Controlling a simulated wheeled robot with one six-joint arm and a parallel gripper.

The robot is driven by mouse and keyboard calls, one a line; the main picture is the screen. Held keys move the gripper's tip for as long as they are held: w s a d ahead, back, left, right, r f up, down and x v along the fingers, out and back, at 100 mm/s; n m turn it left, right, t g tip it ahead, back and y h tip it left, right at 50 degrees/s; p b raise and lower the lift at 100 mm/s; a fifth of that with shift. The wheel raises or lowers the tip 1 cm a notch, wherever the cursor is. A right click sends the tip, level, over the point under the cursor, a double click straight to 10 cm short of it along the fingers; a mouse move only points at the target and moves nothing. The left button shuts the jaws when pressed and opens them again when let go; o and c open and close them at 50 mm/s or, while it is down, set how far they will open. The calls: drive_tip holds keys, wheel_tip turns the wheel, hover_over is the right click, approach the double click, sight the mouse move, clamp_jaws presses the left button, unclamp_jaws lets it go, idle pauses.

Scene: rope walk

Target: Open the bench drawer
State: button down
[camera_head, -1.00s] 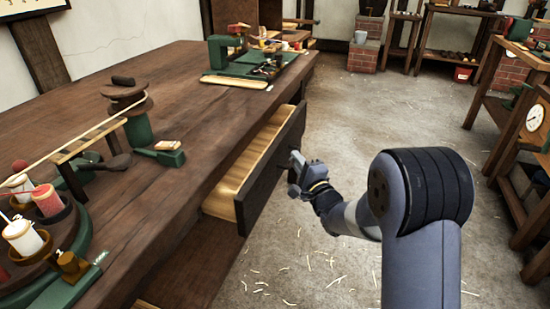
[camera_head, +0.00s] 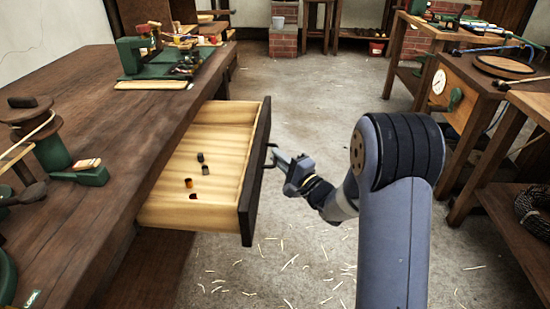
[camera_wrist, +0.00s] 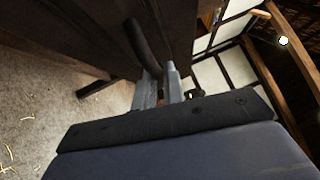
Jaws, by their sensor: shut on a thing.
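The bench drawer (camera_head: 205,165) is pulled well out from the side of the dark wooden bench (camera_head: 95,180). Its inside is pale wood, with several small dark and orange pieces on its floor. Its dark front panel (camera_head: 256,180) faces right and carries a dark handle (camera_head: 271,155). My gripper (camera_head: 282,163) is at that handle and shut on it. In the wrist view, the dark curved handle (camera_wrist: 143,45) runs down to the grey fingers of my gripper (camera_wrist: 160,88). The exact contact between the fingers is partly hidden.
Green tools (camera_head: 150,60) and a wooden spool (camera_head: 30,112) stand on the bench top. The floor (camera_head: 310,100) to the right is open, with scattered straw-like shavings. A worktable with a dial (camera_head: 439,82) stands at the right, and a brick pillar (camera_head: 284,40) at the back.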

drive_tip(key=c, duration=1.5)
unclamp_jaws()
drive_tip(key=p+v, duration=0.2)
drive_tip(key=v, duration=0.8)
drive_tip(key=shift+s+d, duration=0.25)
drive_tip(key=shift+s, duration=0.05)
drive_tip(key=shift+s+a+b+x, duration=0.15)
drive_tip(key=shift+b+x, duration=0.4)
drive_tip(key=shift+x, duration=2.3)
drive_tip(key=shift+s+a+b+x, duration=0.15)
drive_tip(key=shift+b+x, duration=0.35)
drive_tip(key=shift+x, duration=2.4)
drive_tip(key=shift+w+d+f, duration=0.1)
drive_tip(key=shift+f, duration=0.05)
